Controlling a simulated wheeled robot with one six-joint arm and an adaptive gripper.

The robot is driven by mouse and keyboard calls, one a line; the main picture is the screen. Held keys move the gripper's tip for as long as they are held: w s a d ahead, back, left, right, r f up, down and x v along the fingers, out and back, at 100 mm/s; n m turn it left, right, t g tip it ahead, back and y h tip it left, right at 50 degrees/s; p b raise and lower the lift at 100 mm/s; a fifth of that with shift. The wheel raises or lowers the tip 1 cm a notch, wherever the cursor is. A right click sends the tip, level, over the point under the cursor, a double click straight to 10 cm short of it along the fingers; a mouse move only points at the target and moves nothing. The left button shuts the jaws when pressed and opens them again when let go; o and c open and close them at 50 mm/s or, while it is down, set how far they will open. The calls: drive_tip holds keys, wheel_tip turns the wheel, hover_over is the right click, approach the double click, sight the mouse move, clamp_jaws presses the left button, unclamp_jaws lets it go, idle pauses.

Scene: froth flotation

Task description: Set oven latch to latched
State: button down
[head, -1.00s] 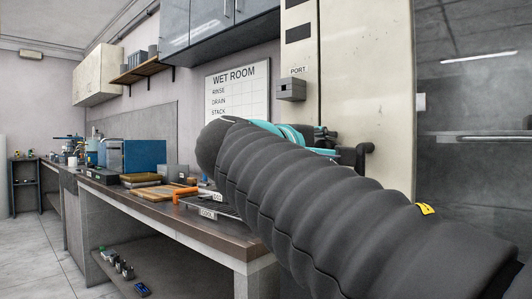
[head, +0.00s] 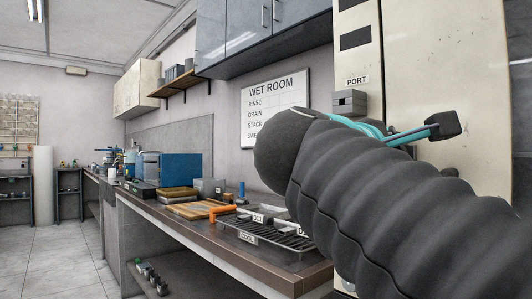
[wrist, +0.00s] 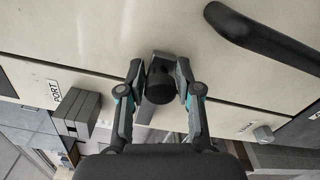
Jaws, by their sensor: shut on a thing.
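The oven's cream front (wrist: 70,35) fills the upper wrist view; it also shows in the head view (head: 440,60). The oven latch (wrist: 160,82) is a dark round knob on a grey bracket in the middle of the wrist view. My gripper (wrist: 158,76) has one finger on each side of the knob and is shut on it. The finger pads partly cover the bracket, so I cannot tell the latch's exact setting.
A black bar handle (wrist: 262,38) is at upper right of the wrist view. A grey block (wrist: 77,112) is beside the PORT label at left. In the head view, a bench left of my arm holds a wire rack (head: 275,238) and an orange-handled tool (head: 222,209).

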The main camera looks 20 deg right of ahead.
drive_tip(key=shift+w+f, duration=0.15)
drive_tip(key=c, duration=0.9)
unclamp_jaws()
drive_tip(key=shift+a, duration=0.15)
drive_tip(key=v, duration=1.1)
drive_tip(key=shift+a, duration=0.35)
